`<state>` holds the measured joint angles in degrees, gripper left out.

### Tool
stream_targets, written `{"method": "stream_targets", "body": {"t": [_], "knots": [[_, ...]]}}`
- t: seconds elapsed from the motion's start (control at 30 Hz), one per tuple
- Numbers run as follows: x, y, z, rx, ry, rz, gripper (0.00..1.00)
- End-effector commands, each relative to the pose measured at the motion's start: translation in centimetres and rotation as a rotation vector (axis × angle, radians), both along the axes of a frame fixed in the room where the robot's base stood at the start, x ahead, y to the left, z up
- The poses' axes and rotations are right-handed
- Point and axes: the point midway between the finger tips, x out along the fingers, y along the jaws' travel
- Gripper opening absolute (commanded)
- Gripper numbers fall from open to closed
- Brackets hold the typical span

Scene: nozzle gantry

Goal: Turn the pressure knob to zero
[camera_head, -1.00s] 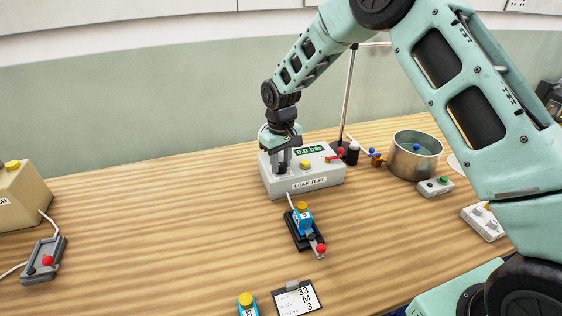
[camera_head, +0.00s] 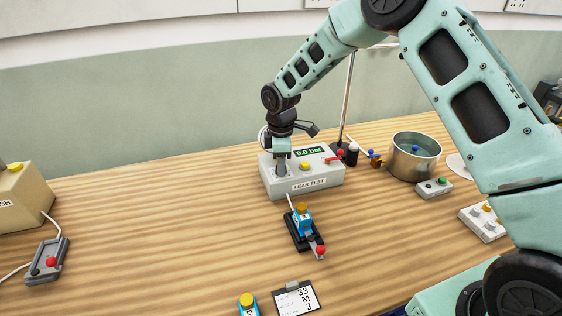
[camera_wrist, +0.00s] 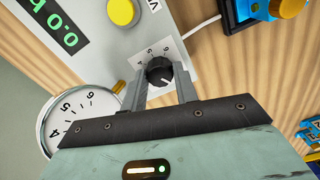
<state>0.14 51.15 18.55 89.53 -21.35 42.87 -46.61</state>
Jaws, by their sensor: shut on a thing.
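The pressure knob (camera_wrist: 159,72) is a small black dial on the leak test box, with a numbered white scale around it. My gripper (camera_wrist: 160,84) is shut on the knob, one finger on each side, in the wrist view. In the head view my gripper (camera_head: 281,171) points down at the left part of the box, and the knob is hidden there. The grey leak test box (camera_head: 325,180) has a green display (camera_head: 309,152) reading 0.0 bar. The display also shows in the wrist view (camera_wrist: 57,28).
A yellow button (camera_head: 305,166) and a red lever (camera_head: 335,158) are on the box. A blue valve in a black fixture (camera_head: 302,228) stands in front. A round gauge (camera_wrist: 75,118) is beside the box. A metal pot (camera_head: 415,158) stands right. The left-middle table is clear.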

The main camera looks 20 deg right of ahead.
Motion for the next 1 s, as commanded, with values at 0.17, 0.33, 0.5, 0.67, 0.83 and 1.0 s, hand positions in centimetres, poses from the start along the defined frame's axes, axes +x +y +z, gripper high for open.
{"method": "stream_targets", "body": {"t": [0.17, 0.33, 0.5, 0.67, 0.83, 1.0], "knots": [[0.1, 0.02, 0.19, 0.001, -0.002, 0.124, 0.07], [0.09, 0.0, 0.15, 0.0, -0.003, 0.211, 0.07], [0.11, 0.02, 0.13, 0.001, -0.003, 0.262, 0.07], [0.12, 0.02, 0.12, 0.0, -0.003, 0.285, 0.07], [0.12, 0.02, 0.11, 0.0, -0.004, 0.29, 0.07], [0.12, 0.02, 0.11, 0.0, -0.004, 0.29, 0.07]]}}
